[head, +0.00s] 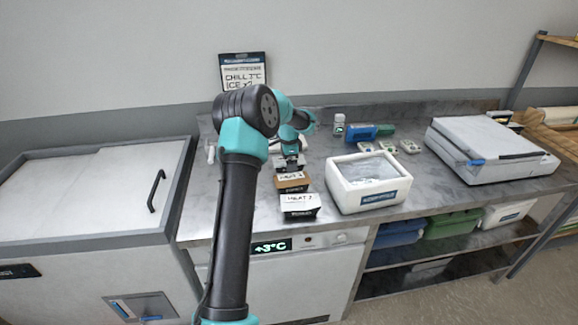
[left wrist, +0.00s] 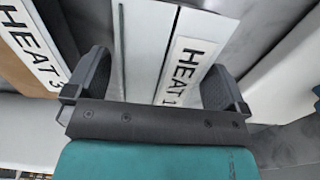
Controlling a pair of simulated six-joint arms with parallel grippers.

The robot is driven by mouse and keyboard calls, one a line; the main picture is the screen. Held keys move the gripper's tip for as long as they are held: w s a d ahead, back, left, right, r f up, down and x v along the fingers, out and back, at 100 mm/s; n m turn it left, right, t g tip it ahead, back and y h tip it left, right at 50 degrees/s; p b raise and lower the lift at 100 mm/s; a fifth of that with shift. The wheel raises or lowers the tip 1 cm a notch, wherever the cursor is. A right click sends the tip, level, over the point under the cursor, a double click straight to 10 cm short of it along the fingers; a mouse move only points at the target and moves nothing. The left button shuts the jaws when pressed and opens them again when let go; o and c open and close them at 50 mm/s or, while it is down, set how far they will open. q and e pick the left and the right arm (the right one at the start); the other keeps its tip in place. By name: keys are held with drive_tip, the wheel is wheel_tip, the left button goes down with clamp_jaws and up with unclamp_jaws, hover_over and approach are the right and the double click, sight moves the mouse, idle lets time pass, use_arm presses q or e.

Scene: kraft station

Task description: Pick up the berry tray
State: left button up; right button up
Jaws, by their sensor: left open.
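No thing in view is clearly marked as the berry tray, and I cannot tell which it is. My left gripper (head: 290,160) is at the back of a row of small boxes on the steel counter. In the left wrist view my open left gripper (left wrist: 158,88) has its fingers apart on either side of a pale box labelled HEAT 1 (left wrist: 188,60). Nothing appears clamped; contact cannot be told. A brown box with a white label (head: 292,183) and a white-topped box labelled HEAT (head: 300,204) stand in front of the gripper. My right gripper is not in view.
A white foam box (head: 338,196) stands right of the row. Small pale packs (head: 410,147), a blue box (head: 360,132) and a white jar (head: 339,125) are behind it. A chest freezer (head: 70,240) stands left.

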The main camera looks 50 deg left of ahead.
use_arm(q)
drive_tip(key=shift+f, duration=0.25)
drive_tip(key=shift+c, duration=0.5)
drive_tip(key=c, duration=0.9)
drive_tip(key=shift+o, duration=0.2)
drive_tip(key=shift+r, duration=0.1)
wheel_tip(320, 180, up, 10)
drive_tip(key=shift+f, duration=0.1)
